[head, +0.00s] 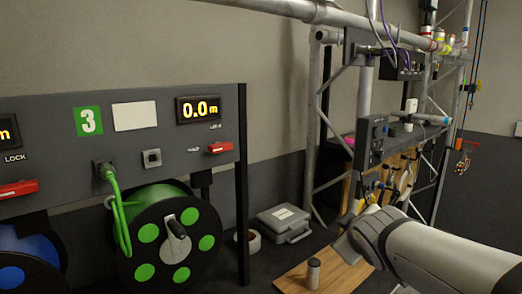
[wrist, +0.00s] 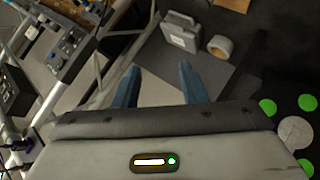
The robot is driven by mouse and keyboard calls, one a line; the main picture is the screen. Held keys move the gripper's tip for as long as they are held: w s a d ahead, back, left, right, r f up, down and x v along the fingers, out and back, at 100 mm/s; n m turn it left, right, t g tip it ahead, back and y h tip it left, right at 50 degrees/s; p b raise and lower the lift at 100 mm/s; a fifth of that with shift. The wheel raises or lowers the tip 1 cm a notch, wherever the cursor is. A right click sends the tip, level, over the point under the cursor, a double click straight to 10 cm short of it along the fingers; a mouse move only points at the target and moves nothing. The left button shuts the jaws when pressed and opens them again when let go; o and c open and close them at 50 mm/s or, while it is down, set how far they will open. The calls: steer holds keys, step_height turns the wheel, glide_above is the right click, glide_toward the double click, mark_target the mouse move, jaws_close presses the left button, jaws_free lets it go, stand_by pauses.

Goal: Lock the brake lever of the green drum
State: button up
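The green drum (head: 175,240) stands below the panel at the left of the head view, with black flanges, green discs and a crank handle. Part of it shows at the right edge of the wrist view (wrist: 292,132). The red brake lever (head: 220,147) is on the panel above the drum's right side, under the 0.0 m display, and lies roughly level. The small labels beside it are unreadable. My gripper (wrist: 158,82) is open and empty, its two blue-grey fingers apart. In the head view my arm reaches in from the right, well right of the lever and not touching it.
The panel (head: 140,135) carries a green number 3 plate and a plugged green cable (head: 121,215). A blue drum (head: 25,262) and another red lever (head: 18,188) are at the left. A grey case (head: 284,222) lies on the floor. Truss and equipment fill the right.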

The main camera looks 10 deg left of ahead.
steer(key=w+a+r+n+t+y, duration=0.3)
steer(key=w+a+r+n+y, duration=0.2)
steer(key=a+r+n, duration=0.55)
steer(key=n+g+y, duration=0.3)
steer(key=n+y, duration=0.4)
steer(key=y, duration=0.1)
glide_toward(225, 148)
steer(key=x, duration=0.2)
steer(key=shift+n, duration=0.25)
steer(key=x, duration=0.6)
steer(key=shift+w+a, duration=0.1)
steer(key=shift+a, duration=0.05)
steer(key=shift+w+a, duration=0.35)
steer(key=shift+a, duration=0.05)
jaws_close()
